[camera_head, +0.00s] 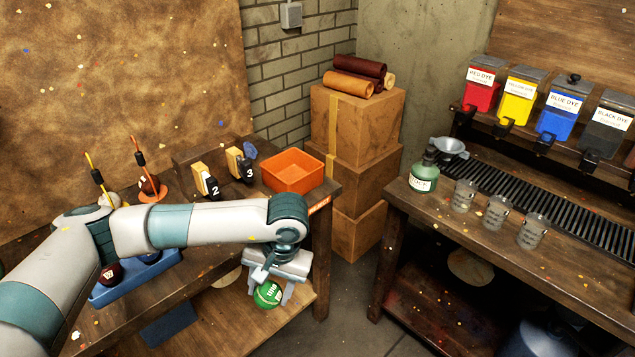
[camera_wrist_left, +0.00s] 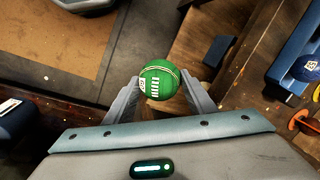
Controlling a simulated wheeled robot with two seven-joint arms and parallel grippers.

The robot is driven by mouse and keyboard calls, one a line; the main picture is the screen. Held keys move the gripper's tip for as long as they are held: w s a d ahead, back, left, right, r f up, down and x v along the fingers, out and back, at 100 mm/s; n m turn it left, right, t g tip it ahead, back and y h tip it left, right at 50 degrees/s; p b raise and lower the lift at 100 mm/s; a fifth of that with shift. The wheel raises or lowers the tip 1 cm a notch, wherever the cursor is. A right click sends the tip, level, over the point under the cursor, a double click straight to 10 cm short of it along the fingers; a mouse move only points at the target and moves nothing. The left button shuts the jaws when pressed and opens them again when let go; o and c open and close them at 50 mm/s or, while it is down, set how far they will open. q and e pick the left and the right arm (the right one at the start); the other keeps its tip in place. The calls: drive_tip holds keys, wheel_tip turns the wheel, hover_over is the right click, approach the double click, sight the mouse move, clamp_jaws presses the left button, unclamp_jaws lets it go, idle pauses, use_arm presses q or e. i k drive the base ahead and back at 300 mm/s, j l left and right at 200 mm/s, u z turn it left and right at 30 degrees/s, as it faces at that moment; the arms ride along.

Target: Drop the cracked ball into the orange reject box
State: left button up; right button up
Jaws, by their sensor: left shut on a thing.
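My left gripper (camera_head: 270,290) is shut on a green ball (camera_head: 266,296) with white marks. It holds the ball in the air, beyond the near side of the left workbench (camera_head: 195,265). In the left wrist view the green ball (camera_wrist_left: 158,80) sits between the two fingertips, with a pale seam; I cannot make out a crack. The orange box (camera_head: 318,178) stands open on the bench's far right corner, above and beyond the gripper in the picture, and looks empty. My right gripper is not in view.
A blue tray (camera_head: 100,297) with a dark red ball (camera_head: 110,273) lies on the bench under my left arm. Numbered blocks (camera_head: 207,184) stand left of the box. Stacked cartons (camera_head: 355,125) are behind it. A dye bench (camera_head: 475,225) stands at right, with floor between.

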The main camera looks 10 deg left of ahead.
sight(287, 181)
drive_tip(key=i+l, duration=0.1)
drive_tip(key=i, duration=0.35)
drive_tip(key=i+l, duration=0.1)
drive_tip(key=i, duration=0.35)
